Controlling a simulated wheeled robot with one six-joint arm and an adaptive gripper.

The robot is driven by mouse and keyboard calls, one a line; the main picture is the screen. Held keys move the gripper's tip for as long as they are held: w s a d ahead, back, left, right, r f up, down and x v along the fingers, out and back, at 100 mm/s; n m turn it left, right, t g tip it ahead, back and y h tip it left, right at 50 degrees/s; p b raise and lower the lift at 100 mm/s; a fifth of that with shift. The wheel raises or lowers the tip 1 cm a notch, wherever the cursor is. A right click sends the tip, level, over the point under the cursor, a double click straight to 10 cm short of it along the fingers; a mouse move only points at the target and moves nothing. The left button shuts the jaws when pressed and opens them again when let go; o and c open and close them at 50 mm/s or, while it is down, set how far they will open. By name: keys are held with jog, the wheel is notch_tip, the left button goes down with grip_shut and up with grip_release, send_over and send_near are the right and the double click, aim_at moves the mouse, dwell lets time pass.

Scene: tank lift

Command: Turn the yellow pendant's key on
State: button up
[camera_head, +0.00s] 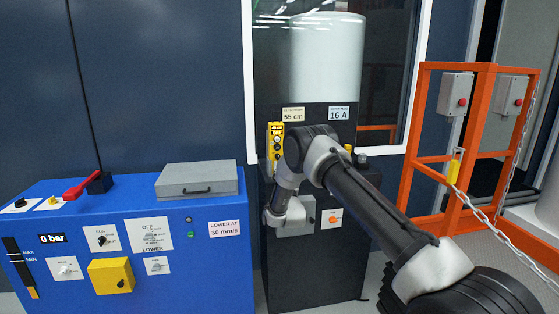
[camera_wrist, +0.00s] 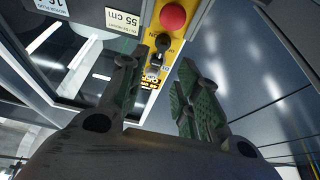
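In the wrist view the yellow pendant (camera_wrist: 181,45) appears upside down, with a red mushroom button (camera_wrist: 172,17), a black knob (camera_wrist: 163,41) and a small grey piece (camera_wrist: 153,70) that looks like the key. My gripper (camera_wrist: 157,66) has its green-padded fingers apart, one on each side of the grey piece in the picture. I see no contact, and the remaining depth is unclear. In the head view my arm hides the fingers.
A blue console (camera_head: 200,262) with a red lever (camera_head: 82,186), a yellow switch box (camera_head: 111,276) and a grey case (camera_head: 197,180) stands at left. An orange railing (camera_head: 408,180) with a chain (camera_head: 480,216) is at right. A window (camera_head: 270,65) is behind the pendant.

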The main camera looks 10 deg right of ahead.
aim_at(278, 156)
jog(key=x, duration=0.7)
jog(key=shift+w, duration=0.1)
grip_shut()
